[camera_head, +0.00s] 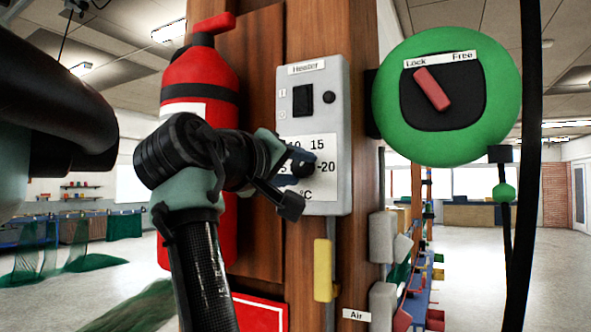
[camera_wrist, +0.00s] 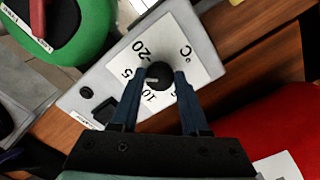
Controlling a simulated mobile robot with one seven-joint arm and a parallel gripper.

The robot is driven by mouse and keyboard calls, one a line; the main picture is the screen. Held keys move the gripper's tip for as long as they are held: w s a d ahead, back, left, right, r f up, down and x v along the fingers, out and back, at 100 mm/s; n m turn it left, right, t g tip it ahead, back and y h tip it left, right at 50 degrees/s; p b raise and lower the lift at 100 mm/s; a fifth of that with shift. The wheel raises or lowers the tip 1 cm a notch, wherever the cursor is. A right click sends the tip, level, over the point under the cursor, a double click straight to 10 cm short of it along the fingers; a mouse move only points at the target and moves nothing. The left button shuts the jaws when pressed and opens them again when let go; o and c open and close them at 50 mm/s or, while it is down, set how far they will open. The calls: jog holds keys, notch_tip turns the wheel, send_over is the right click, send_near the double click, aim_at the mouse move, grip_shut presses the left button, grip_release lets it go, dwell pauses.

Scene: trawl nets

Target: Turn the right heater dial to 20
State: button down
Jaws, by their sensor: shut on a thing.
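The grey heater panel (camera_head: 338,120) is mounted on a wooden post and carries one black round dial (camera_wrist: 160,75) on a white scale plate with 10, 15, 20 and °C. In the head view my gripper (camera_head: 298,172) covers most of the dial. In the wrist view my gripper (camera_wrist: 158,88) has its two fingers on either side of the dial, shut on it. The dial's white pointer mark aims to the picture's left there, close to the 15 and short of the 20.
A black switch (camera_head: 303,99) and a small round black knob (camera_head: 329,97) sit above the dial. A red fire extinguisher (camera_head: 205,85) stands left of the panel. A green Lock/Free disc (camera_head: 500,95) with a red handle is to the right. A yellow piece (camera_head: 323,270) is below.

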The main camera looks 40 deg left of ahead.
jog(key=m, duration=0.4)
jog(key=shift+r+m, duration=0.3)
jog(key=m, duration=0.4)
jog(key=shift+s+a+m, duration=0.1)
jog(key=shift+m, duration=0.3)
jog(key=c, duration=0.6)
grip_release()
jog(key=shift+c, duration=0.2)
jog(key=shift+o, duration=1.1)
jog(key=shift+w+f, duration=0.15)
jog(key=shift+w, duration=0.05)
jog(key=shift+w+a+f+b, duration=0.1)
jog(key=shift+f+b, duration=0.05)
jog(key=shift+b, duration=0.15)
